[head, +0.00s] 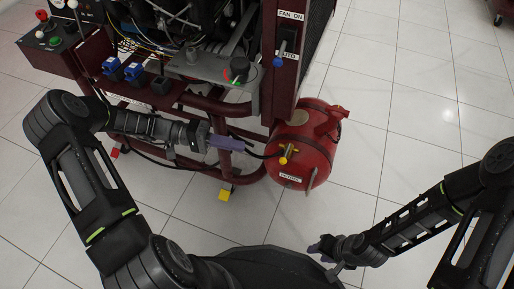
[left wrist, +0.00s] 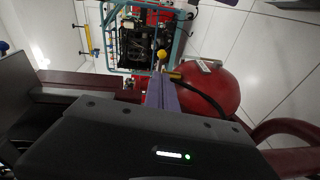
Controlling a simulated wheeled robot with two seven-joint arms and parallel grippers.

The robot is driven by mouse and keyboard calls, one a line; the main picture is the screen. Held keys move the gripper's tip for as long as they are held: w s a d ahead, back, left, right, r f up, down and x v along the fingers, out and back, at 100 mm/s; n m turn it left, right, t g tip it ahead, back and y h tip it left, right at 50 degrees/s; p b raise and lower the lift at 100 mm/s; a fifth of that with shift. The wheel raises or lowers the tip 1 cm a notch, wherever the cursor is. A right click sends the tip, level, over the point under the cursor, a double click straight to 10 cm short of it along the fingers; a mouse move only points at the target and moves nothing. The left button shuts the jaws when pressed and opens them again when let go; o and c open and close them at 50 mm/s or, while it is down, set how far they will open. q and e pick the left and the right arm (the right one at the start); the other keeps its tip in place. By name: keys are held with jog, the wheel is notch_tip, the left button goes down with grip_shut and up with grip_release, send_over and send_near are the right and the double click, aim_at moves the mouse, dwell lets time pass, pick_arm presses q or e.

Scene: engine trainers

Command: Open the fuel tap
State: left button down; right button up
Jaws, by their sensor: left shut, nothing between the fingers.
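The fuel tap (head: 287,153), with a yellow handle, sits on the front of a red tank (head: 318,150) at the lower right of the engine stand. In the left wrist view, the yellow handle (left wrist: 162,55) shows just beyond the fingertips, with the red tank (left wrist: 215,95) to the right. My left gripper (head: 238,143) has purple fingers, is shut and empty, and points right toward the tap. A gap separates it from the tap in the head view. Its fingers also show in the left wrist view (left wrist: 162,92). My right gripper (head: 321,247) is low, near my base, away from the tank; its fingers are too small to judge.
A black hose (head: 255,153) runs from the tap to the left, near the left fingers. A fan switch panel (head: 287,45) stands above the tank.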

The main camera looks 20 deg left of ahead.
pick_arm(q)
jog(key=b, duration=0.2)
send_near(286, 153)
jog(key=d, duration=0.4)
jog(key=shift+s+d+f, duration=0.1)
jog(key=shift+d+f, duration=0.05)
jog(key=shift+d, duration=0.25)
jog(key=shift+s+d+f, duration=0.1)
jog(key=shift+d+f, duration=0.1)
jog(key=shift+d, duration=0.15)
